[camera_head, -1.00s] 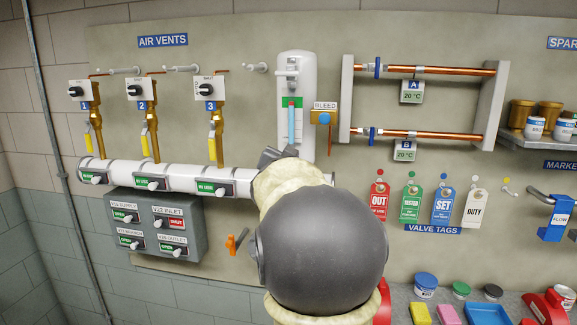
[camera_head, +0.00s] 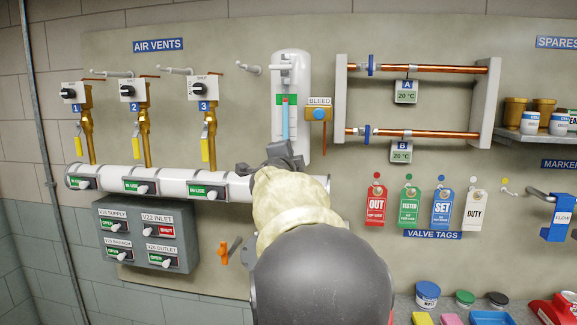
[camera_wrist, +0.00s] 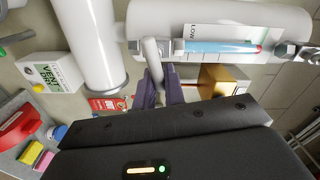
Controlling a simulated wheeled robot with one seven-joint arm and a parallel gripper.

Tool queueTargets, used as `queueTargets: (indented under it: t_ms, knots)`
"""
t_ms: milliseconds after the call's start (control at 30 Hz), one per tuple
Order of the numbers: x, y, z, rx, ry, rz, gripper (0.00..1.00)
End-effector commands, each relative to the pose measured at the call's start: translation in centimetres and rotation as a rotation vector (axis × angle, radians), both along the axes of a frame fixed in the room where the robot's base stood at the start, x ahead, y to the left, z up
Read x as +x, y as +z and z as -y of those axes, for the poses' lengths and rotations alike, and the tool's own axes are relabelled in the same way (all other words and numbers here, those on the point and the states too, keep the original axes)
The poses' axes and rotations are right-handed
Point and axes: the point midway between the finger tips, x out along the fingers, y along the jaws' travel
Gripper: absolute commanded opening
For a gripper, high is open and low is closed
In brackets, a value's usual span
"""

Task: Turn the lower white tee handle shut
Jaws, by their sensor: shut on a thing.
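The white sight-glass column (camera_head: 291,72) stands on the wall panel, with a blue-filled glass tube on its front. The lower white tee handle (camera_wrist: 152,55) shows in the wrist view at the low end of the tube (camera_wrist: 215,47). Its bar lies roughly crosswise to the tube, slightly tilted. My gripper (camera_wrist: 160,85) is shut on this handle. In the head view my gripper (camera_head: 284,153) is at the foot of the column and hides the lower handle. An upper handle (camera_head: 286,62) shows near the column's top.
A thick white pipe (camera_head: 170,182) with label plates runs left of my gripper. A brass BLEED valve (camera_head: 320,114) sits close on the right. Copper pipes (camera_head: 425,68) and hanging valve tags (camera_head: 375,204) are farther right. A grey switch box (camera_head: 145,238) is at lower left.

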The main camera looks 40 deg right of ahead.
Motion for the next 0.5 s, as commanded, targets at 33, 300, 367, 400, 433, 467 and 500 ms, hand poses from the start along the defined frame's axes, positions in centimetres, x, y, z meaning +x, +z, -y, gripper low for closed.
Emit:
queueTargets:
  t_ms: [33, 300, 367, 400, 433, 467, 500]
  knots:
    - [-0.01, -0.44, 0.01, 0.025, 0.000, 0.030, 0.00]
    - [-0.03, -0.66, 0.04, 0.128, 0.001, 0.146, 0.00]
    - [-0.03, -0.68, 0.04, 0.141, 0.001, 0.161, 0.00]
    - [-0.04, -0.67, 0.05, 0.148, 0.001, 0.170, 0.00]
    - [-0.04, -0.68, 0.05, 0.152, 0.001, 0.174, 0.00]
    - [-0.04, -0.68, 0.05, 0.155, 0.001, 0.178, 0.00]
    - [-0.03, -0.68, 0.05, 0.158, 0.001, 0.182, 0.00]
